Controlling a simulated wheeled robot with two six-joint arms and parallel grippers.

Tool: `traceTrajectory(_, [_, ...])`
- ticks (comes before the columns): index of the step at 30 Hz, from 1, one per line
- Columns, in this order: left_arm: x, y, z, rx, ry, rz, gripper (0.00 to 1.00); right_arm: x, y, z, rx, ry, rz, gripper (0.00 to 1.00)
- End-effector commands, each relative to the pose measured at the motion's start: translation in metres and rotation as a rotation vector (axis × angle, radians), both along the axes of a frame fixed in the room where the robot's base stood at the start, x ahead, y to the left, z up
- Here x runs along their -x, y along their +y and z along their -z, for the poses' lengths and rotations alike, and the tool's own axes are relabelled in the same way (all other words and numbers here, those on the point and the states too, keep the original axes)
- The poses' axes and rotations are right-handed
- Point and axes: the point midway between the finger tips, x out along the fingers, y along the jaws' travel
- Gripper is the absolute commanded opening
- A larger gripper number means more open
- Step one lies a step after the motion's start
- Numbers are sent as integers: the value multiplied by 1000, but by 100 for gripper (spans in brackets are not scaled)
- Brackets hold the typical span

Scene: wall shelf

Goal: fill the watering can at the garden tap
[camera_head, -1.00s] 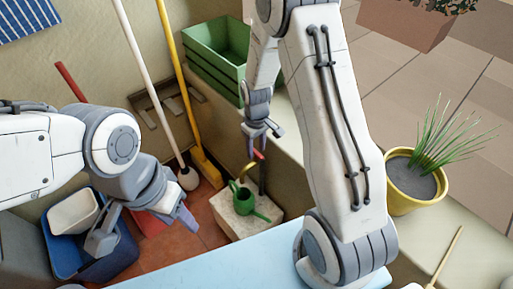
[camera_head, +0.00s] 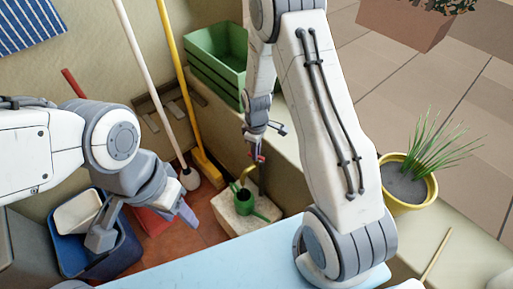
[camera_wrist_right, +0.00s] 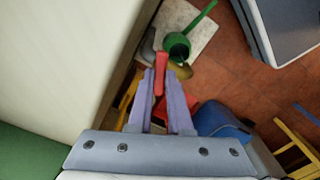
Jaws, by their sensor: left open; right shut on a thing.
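The green watering can (camera_head: 245,205) stands upright on a pale stone block (camera_head: 232,222) in the corner. The brass tap (camera_head: 246,172) curves above it, with its spout over or near the can's opening. My right gripper (camera_head: 256,156) is at the tap and shut on its red handle (camera_wrist_right: 160,72). In the right wrist view the handle sits between the purple fingers, with the tap's spout (camera_wrist_right: 181,71) and the can (camera_wrist_right: 177,45) beyond. I cannot see any water. My left gripper (camera_head: 145,228) is open and empty, in front of the blue tub.
The blue tub (camera_head: 125,262) and a red object (camera_head: 153,222) are at the lower left. A white-handled mop (camera_head: 150,85) and yellow broom (camera_head: 181,80) lean behind. A green crate (camera_head: 200,72) and potted plant (camera_head: 426,190) sit on the ledge. A light blue surface (camera_head: 235,262) lies in front.

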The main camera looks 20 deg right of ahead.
Motion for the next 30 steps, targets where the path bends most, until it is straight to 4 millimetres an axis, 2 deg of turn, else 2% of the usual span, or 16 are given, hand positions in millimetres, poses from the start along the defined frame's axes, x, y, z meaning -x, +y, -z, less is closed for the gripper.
traceTrajectory(8, [0,0,0,0,0,0,50,-1,0,0,0,-1,-4,0])
traceTrajectory(9, [0,0,0,0,0,0,50,-1,0,0,0,-1,-3,33])
traceTrajectory(10, [0,0,0,0,0,0,50,0,0,0,0,-1,-3,44])
traceTrajectory(11, [0,0,0,0,0,0,50,0,0,0,0,-1,-3,48])
traceTrajectory(22, [0,0,-1,0,0,0,50,-1,0,-6,0,-3,-1,48])
traceTrajectory(26, [0,0,-6,0,0,0,50,-1,0,-25,0,-4,-2,48])
traceTrajectory(30, [0,0,-12,0,0,0,50,-1,0,-54,0,-6,-2,48])
